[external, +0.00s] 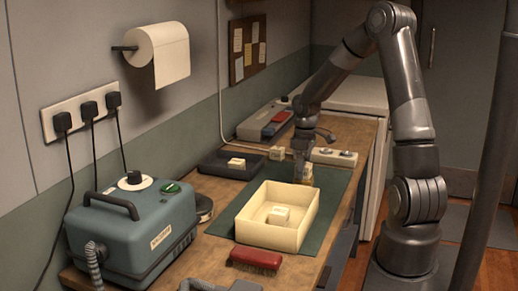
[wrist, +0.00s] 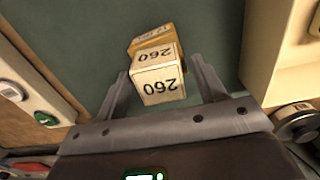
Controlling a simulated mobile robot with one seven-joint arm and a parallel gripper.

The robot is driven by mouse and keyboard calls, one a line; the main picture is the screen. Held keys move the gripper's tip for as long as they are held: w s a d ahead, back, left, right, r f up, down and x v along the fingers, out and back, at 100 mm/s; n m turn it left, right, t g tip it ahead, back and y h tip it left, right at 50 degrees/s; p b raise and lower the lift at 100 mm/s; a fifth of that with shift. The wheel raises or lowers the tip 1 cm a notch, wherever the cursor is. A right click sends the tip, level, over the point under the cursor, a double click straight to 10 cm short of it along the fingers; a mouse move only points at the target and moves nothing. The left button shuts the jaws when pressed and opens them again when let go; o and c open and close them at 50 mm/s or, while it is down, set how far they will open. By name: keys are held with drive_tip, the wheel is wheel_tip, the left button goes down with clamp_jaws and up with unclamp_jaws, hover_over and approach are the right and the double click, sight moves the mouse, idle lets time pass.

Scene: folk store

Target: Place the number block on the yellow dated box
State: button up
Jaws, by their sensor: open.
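The cream number block (wrist: 162,84), marked 260 on two faces, sits between my open fingers in the wrist view. The yellow dated box (wrist: 146,43) shows just beyond and partly beneath it, with its print mostly covered. The block appears to rest on the yellow box; the exact contact is hidden. My gripper (wrist: 160,68) is open, with one finger on each side of the block and a visible gap on both sides. In the external view my gripper (external: 303,157) points down over the yellow box (external: 306,181) at the green mat's far part.
A cream open tray (external: 245,228) holding a pale block (external: 278,215) stands close in front. A dark tray (external: 213,165) with another block lies left. A red brush (external: 256,258) and a teal machine (external: 130,235) are nearer. A knobbed panel (external: 334,157) stands behind.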

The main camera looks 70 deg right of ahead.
wheel_tip(320, 180, up, 12)
drive_tip(key=a+r+h, duration=0.1)
drive_tip(key=a+r, duration=0.4)
drive_tip(key=a, duration=0.3)
drive_tip(key=s+a+r+t, duration=0.2)
drive_tip(key=s+a, duration=0.2)
drive_tip(key=a, duration=0.4)
drive_tip(key=s+a+r+t, duration=0.1)
drive_tip(key=s+a, duration=0.3)
drive_tip(key=a, duration=0.4)
drive_tip(key=s+a+r+t+y, duration=0.1)
drive_tip(key=s+a+r+t, duration=0.1)
drive_tip(key=a, duration=0.6)
drive_tip(key=shift+s+r+t, duration=0.3)
drive_tip(key=shift+s+r, duration=0.4)
drive_tip(key=shift+s, duration=0.3)
